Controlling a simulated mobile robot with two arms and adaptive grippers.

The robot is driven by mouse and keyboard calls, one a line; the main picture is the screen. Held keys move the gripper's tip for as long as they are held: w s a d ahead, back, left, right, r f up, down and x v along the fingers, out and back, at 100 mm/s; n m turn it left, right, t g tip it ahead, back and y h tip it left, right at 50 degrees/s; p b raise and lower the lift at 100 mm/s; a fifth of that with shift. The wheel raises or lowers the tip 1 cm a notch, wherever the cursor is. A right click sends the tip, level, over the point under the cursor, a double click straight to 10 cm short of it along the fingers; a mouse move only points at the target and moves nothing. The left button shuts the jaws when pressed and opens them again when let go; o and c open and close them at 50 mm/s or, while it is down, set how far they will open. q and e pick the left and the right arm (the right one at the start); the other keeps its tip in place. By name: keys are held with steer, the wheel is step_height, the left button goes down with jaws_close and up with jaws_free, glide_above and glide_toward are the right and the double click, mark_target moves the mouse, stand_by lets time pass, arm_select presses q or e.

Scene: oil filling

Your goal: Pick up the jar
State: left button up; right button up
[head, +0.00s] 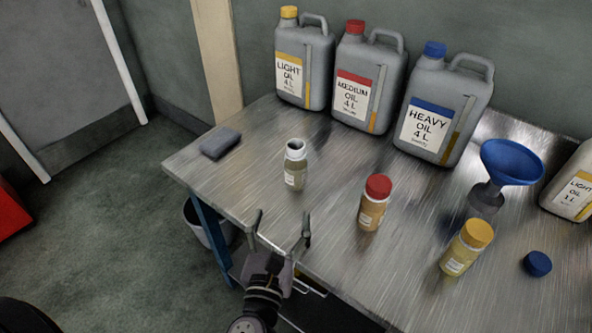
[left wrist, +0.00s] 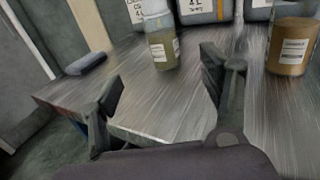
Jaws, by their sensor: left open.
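An uncapped clear jar (head: 295,167) with a white rim and a pale label stands upright on the metal table. A red-capped jar (head: 374,204) and a yellow-capped jar (head: 466,248) stand to its right. My left gripper (head: 281,228) is open and empty at the table's front edge, in front of the uncapped jar and apart from it. In the left wrist view the uncapped jar (left wrist: 160,38) is beyond the open fingers (left wrist: 160,92), its top cut off by the frame. The red-capped jar (left wrist: 293,45) shows at right. My right gripper is not in view.
Three large oil cans, light (head: 304,65), medium (head: 366,80) and heavy (head: 440,110), stand along the back. A blue funnel (head: 511,162), a blue cap (head: 537,263) and a smaller can (head: 574,185) are at right. A grey sponge-like block (head: 220,142) lies at the left.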

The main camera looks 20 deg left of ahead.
mark_target(294, 174)
arm_select(q)
steer(key=w, duration=0.3)
steer(key=w+a+p, duration=0.1)
steer(key=w, duration=0.3)
steer(key=w+p, duration=0.1)
steer(key=w, duration=0.3)
steer(key=shift+a+r, duration=0.1)
steer(key=shift+a, duration=0.2)
steer(key=shift+w+a, duration=0.15)
steer(key=shift+w, duration=1.35)
steer(key=shift+w+a, duration=0.1)
steer(key=shift+w, duration=1.4)
steer(key=shift+s, duration=0.1)
steer(key=shift+c, duration=0.2)
steer(key=c, duration=1.3)
